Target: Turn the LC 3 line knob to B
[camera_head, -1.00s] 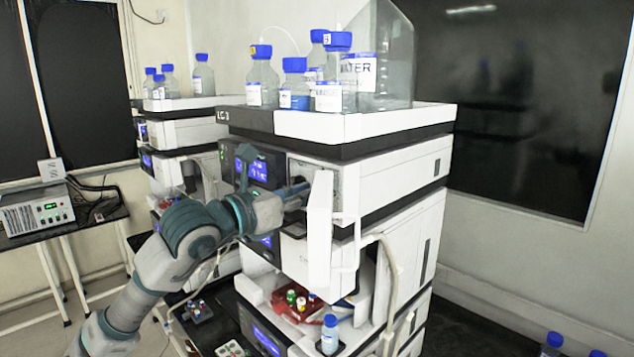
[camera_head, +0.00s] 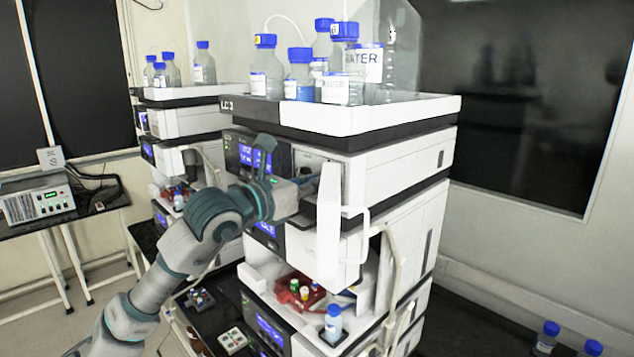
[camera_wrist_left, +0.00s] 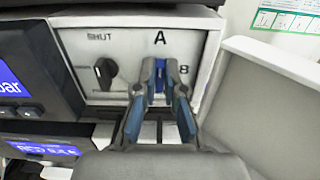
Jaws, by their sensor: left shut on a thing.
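The stack marked LC 3 (camera_head: 228,104) stands in the middle of the head view, with a valve panel (camera_head: 308,160) behind an open white door. In the left wrist view the panel (camera_wrist_left: 125,48) bears the letters A above and B at the right. A blue knob (camera_wrist_left: 160,77) sits below the A, its handle roughly upright. My left gripper (camera_wrist_left: 161,84) is shut on this knob, one finger on each side. In the head view the left gripper (camera_head: 309,184) reaches the panel, its fingertips largely hidden by the door. My right gripper is not in view.
A black knob (camera_wrist_left: 105,72) under the word SHUT is left of my fingers. The open white door (camera_head: 329,222) stands close at the right of the gripper. Bottles (camera_head: 299,75) stand on top of the stack. A second stack (camera_head: 185,123) is behind at the left.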

